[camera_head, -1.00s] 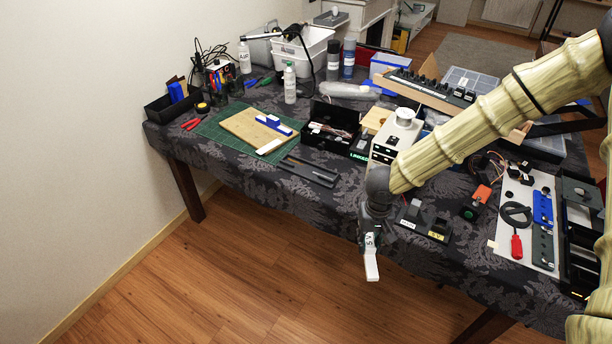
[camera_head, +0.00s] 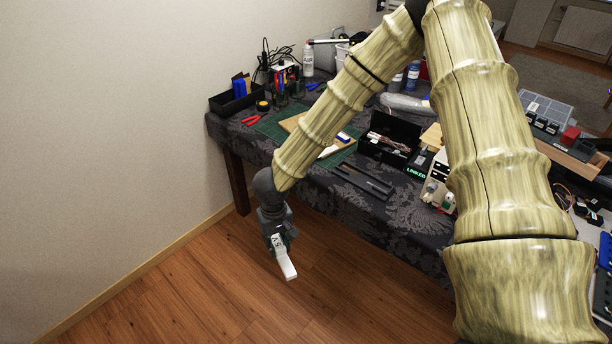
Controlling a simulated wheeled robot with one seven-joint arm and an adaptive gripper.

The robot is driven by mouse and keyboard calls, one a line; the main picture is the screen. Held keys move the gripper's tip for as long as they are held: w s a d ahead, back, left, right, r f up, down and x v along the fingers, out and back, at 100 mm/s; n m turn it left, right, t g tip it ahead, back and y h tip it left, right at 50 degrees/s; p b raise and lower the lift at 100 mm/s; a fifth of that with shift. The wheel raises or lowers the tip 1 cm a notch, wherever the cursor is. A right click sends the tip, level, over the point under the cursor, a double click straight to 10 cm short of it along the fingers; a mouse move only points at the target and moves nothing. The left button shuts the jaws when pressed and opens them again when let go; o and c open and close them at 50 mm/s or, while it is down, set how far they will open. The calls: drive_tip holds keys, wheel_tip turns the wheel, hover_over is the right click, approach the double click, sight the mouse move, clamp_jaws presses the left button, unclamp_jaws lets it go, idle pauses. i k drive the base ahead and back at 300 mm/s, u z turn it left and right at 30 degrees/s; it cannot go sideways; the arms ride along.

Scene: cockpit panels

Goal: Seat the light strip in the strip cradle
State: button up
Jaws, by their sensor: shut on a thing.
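My gripper (camera_head: 276,238) hangs past the near left part of the table, over the floor. It is shut on a white bar marked "5V", which looks like the light strip (camera_head: 287,266); the bar points down, tilted to the right. A long dark grey slotted piece, which may be the strip cradle (camera_head: 362,183), lies on the table near its front edge, right of my gripper and farther up in the picture. It looks empty. My fingers' exact hold on the bar is too small to make out.
The table (camera_head: 415,223) has a dark patterned cloth. A green mat (camera_head: 268,124) with a wooden board lies behind the slotted piece, partly hidden by my arm. A black open box (camera_head: 388,140) stands to the right. The floor in front of the table is clear.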

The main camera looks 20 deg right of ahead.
sight(365, 178)
drive_tip(key=u, duration=2.2)
drive_tip(key=k, duration=1.55)
drive_tip(key=z, duration=2.65)
drive_tip(key=i, duration=0.15)
drive_tip(key=u, duration=0.4)
